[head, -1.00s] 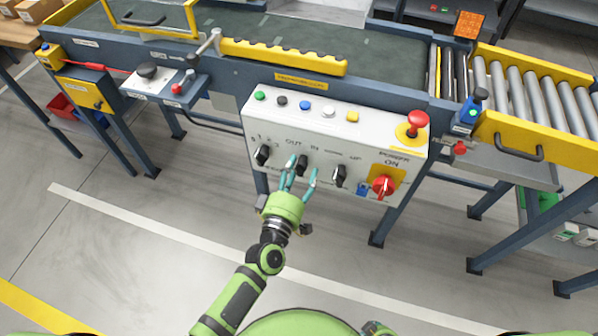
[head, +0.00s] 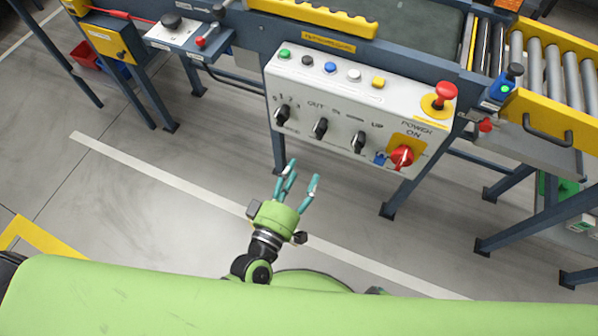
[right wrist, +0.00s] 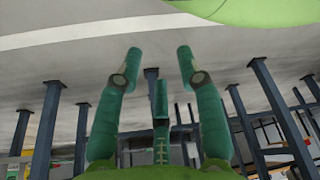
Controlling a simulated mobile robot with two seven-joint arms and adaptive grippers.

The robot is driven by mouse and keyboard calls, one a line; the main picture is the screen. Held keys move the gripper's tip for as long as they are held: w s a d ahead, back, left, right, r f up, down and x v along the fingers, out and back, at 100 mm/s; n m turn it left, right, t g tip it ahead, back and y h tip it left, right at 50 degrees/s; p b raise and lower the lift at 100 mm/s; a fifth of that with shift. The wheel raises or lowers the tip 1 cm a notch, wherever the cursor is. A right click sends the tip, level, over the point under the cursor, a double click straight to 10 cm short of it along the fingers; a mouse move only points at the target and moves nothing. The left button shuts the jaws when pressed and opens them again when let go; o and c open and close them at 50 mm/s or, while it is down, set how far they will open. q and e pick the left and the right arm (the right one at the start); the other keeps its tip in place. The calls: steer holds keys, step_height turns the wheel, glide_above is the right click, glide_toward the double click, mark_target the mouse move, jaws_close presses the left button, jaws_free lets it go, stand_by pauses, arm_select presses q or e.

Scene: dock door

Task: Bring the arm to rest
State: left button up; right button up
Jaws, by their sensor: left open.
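My left gripper (head: 302,172) is open and empty in the head view. Its teal fingers point up toward the control panel (head: 395,105) and sit below it, apart from the knobs. The panel carries a left black knob (head: 282,115), a middle black knob (head: 320,128), a right black knob (head: 358,142) and a red power switch (head: 401,156). My right gripper (right wrist: 160,62) shows in the right wrist view with its fingers spread and nothing between them. The right gripper is not in the head view.
A red mushroom button (head: 445,92) sticks up at the panel's right. Blue legs (head: 405,195) stand below. Grey floor (head: 180,230) is clear around the left gripper.

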stand_by(0.3)
arm_select(q)
steer(key=s+a+f+m+g+y+p, duration=0.1)
steer(key=s+a+f+m+g+p, duration=0.25)
steer(key=f, duration=0.55)
steer(key=s+a+f+m+g+y+p, duration=0.1)
steer(key=s+a+f+m+g+p, duration=0.25)
steer(key=f, duration=0.55)
steer(key=s+a+f+m+g+y+p, duration=0.1)
steer(key=s+a+f+g, duration=0.2)
steer(key=s, duration=0.5)
steer(key=s+a+f+m+g+y+p, duration=0.1)
steer(key=s+a+f+g+p, duration=0.1)
steer(key=s, duration=0.5)
steer(key=s+a+f+m+g+y+p, duration=0.1)
steer(key=s+a+f+g, duration=0.3)
steer(key=s, duration=0.4)
steer(key=a+f+m, duration=0.1)
steer(key=a, duration=0.1)
steer(key=shift+s+a+f+y+p, duration=0.3)
steer(key=shift+a+p, duration=0.05)
arm_select(e)
steer(key=s+r+g, duration=0.2)
steer(key=s+r, duration=0.7)
steer(key=s, duration=0.2)
steer(key=shift+d+r+g, duration=0.3)
steer(key=shift+g, duration=0.1)
steer(key=shift+w, duration=0.1)
